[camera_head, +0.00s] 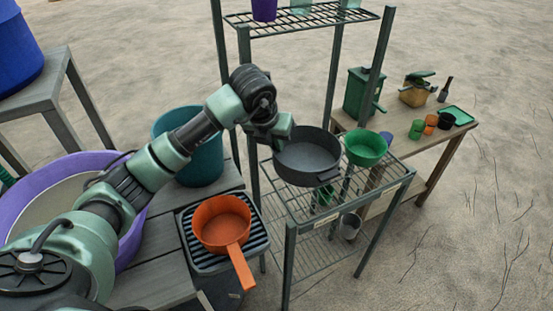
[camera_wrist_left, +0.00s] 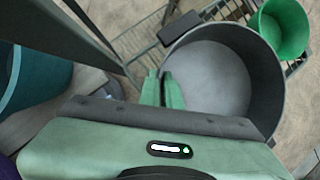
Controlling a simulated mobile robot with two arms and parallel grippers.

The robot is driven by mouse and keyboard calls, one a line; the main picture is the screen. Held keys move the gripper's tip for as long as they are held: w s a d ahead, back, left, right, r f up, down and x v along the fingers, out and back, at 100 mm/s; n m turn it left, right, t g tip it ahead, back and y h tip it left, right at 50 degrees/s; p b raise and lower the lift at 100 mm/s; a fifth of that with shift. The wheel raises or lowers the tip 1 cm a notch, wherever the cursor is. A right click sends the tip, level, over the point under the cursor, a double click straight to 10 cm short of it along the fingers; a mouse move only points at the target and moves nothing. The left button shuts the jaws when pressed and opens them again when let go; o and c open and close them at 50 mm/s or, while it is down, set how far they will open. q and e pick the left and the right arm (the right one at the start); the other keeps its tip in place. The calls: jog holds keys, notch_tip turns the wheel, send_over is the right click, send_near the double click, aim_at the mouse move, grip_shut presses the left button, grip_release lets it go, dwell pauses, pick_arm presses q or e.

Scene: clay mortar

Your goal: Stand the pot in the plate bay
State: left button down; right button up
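A wide dark grey pot (camera_head: 307,152) with a short lug handle is at the wire shelf of the metal rack (camera_head: 292,207). It is upright, open side up; I cannot tell whether it rests on the wires or hangs just above. My left gripper (camera_head: 283,132) is at its left rim. In the left wrist view, the fingers of the gripper (camera_wrist_left: 162,88) are close together with the wall of the pot (camera_wrist_left: 215,75) between them. I cannot make out a marked plate bay. My right gripper is not in view.
A green bowl (camera_head: 366,148) stands right of the pot. An orange saucepan (camera_head: 222,222) sits on a dark ribbed unit at the front. A teal bin (camera_head: 190,160) and purple tub (camera_head: 25,195) are left. A wooden table (camera_head: 462,128) with small items is behind right.

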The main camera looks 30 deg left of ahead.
pick_arm(q)
notch_tip(320, 180, down, 6)
jog(key=shift+r, duration=0.1)
jog(key=c, duration=1.6)
grip_release()
jog(key=v, duration=1.2)
